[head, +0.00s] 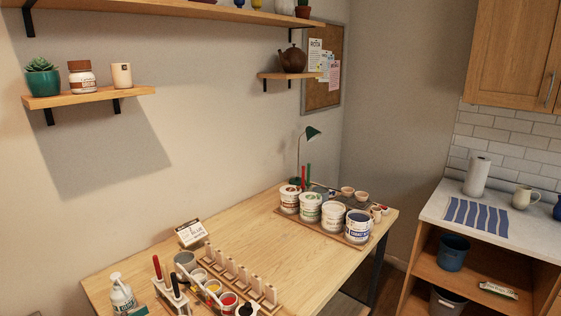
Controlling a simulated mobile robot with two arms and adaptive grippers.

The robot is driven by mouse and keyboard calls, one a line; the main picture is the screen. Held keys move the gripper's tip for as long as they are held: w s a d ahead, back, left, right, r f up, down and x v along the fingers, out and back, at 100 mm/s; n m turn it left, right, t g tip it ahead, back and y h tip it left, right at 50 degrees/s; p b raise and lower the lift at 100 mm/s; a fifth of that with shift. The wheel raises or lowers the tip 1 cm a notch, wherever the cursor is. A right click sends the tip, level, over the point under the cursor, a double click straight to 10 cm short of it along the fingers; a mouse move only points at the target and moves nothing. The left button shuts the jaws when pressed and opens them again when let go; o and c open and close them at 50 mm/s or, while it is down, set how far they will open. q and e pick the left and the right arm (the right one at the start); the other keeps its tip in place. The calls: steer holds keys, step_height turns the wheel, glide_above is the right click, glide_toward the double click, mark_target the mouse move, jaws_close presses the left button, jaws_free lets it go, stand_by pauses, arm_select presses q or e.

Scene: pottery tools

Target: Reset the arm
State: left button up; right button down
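Neither of my arms nor either gripper shows in the head view. The pottery tools stand on a wooden table (200,228). A wooden rack with several pale upright pegs (242,278) is at the table's front. Beside it are small paint cups (228,299) and a holder with red- and black-handled tools (172,284). Several labelled tubs (333,216) stand in a row on a wooden board towards the right end. Whether anything is held cannot be seen.
A green lamp (311,134) stands at the table's back. A wall shelf (90,96) holds a plant and jars. A white counter (425,212) at the right carries a paper towel roll (477,176) and a jug (522,197). The table's middle is clear.

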arm_select(q)
steer(key=s+d+f+n+y, duration=0.3)
steer(key=s+f+n+y, duration=0.5)
steer(key=y, duration=0.5)
steer(key=s+d+f+g, duration=0.25)
steer(key=s+g, duration=0.25)
steer(key=s, duration=0.4)
steer(key=s+d+f+g, duration=0.2)
steer(key=s+f+g, duration=0.15)
steer(key=s, duration=0.65)
step_height(320, 180, down, 34)
steer(key=s+g+b, duration=0.2)
steer(key=g+b, duration=0.1)
steer(key=b, duration=0.4)
steer(key=s+a+f+b, duration=0.1)
steer(key=s+f+b, duration=0.1)
steer(key=s+f, duration=0.6)
steer(key=s+a+f+m+b, duration=0.1)
steer(key=s+f+b, duration=0.1)
steer(key=s+f, duration=0.6)
step_height(320, 180, down, 3)
steer(key=shift+a+r+g, duration=0.15)
steer(key=shift+a+g, duration=0.1)
steer(key=shift+g, duration=0.1)
arm_select(e)
step_height(320, 180, down, 11)
steer(key=shift+s, duration=0.35)
